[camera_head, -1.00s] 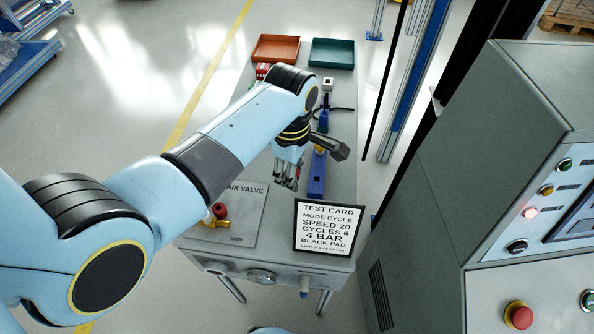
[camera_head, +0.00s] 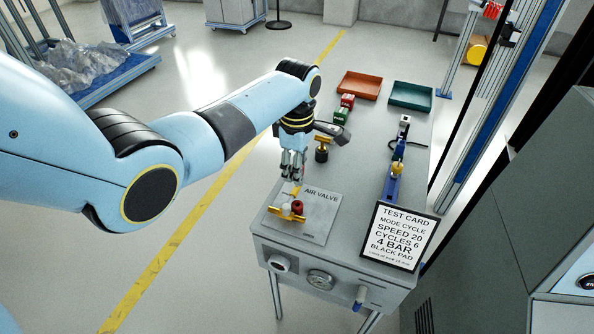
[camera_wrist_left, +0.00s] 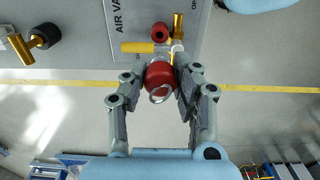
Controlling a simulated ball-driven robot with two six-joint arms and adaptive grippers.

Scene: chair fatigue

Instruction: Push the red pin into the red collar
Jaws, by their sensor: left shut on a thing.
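My left gripper (camera_wrist_left: 160,85) is shut on the red pin (camera_wrist_left: 160,76), whose round red head and metal pull ring face the wrist camera. In the head view the left gripper (camera_head: 292,176) hangs above the far left part of the air valve plate, and the pin cannot be made out there. The red collar (camera_wrist_left: 160,32) shows a dark opening in the wrist view, apart from the pin in the picture. It also stands on the plate in the head view (camera_head: 297,205). The right gripper is not in view.
A yellow lever (camera_wrist_left: 138,47) and brass valve parts (camera_head: 287,215) sit close around the collar. A black-and-brass fitting (camera_head: 322,152) stands behind. The test card (camera_head: 400,237) stands at the front right of the bench. Orange (camera_head: 360,85) and green (camera_head: 410,96) trays lie at the back.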

